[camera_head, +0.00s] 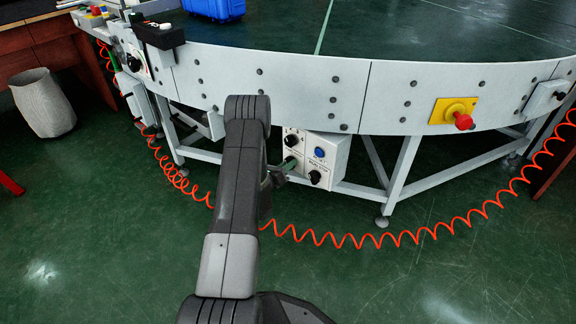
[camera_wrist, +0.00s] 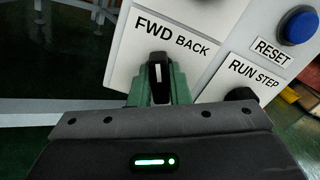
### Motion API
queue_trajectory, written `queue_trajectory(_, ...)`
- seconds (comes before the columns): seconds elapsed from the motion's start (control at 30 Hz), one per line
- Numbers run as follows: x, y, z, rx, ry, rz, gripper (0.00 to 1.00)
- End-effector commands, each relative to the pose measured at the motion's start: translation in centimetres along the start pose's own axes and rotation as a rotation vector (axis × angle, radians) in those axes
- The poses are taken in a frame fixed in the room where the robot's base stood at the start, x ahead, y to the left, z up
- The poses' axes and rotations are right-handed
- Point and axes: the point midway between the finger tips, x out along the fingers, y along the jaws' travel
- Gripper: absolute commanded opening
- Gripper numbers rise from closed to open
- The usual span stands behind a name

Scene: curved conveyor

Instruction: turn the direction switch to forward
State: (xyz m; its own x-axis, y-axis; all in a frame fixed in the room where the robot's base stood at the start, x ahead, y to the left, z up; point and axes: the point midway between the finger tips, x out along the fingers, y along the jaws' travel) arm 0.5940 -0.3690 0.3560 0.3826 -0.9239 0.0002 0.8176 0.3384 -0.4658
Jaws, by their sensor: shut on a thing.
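The direction switch (camera_wrist: 157,72) is a black knob with a white line, below the words FWD and BACK in the wrist view. Its white line runs about straight up in that picture, toward the FWD lettering. My gripper (camera_wrist: 158,90) has its green fingers on both sides of this knob and is shut on it. In the head view my gripper (camera_head: 286,167) is at the left part of the white control box (camera_head: 336,152) under the conveyor. The switch is mostly hidden there by the gripper.
On the same box are a blue RESET button (camera_wrist: 296,27), a RUN/STEP knob (camera_wrist: 241,95) and an upper black knob (camera_head: 292,140). A red emergency button (camera_head: 463,121) sits on a yellow plate to the right. A coiled orange hose (camera_head: 350,240) hangs below the conveyor.

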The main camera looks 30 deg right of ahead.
Motion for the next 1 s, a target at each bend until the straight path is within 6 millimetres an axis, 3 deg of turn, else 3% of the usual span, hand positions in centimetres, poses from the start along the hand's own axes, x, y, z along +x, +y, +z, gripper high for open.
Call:
queue_trajectory(0.63,0.00,0.00,-0.07,-0.056,0.002,0.000,0.00)
queue_trajectory(0.67,-0.01,0.00,-0.07,-0.056,0.002,0.000,0.18)
queue_trajectory(0.77,-0.01,0.00,-0.06,-0.056,0.001,0.000,0.38)
queue_trajectory(1.0,0.00,0.00,-0.03,-0.055,0.001,0.000,0.38)
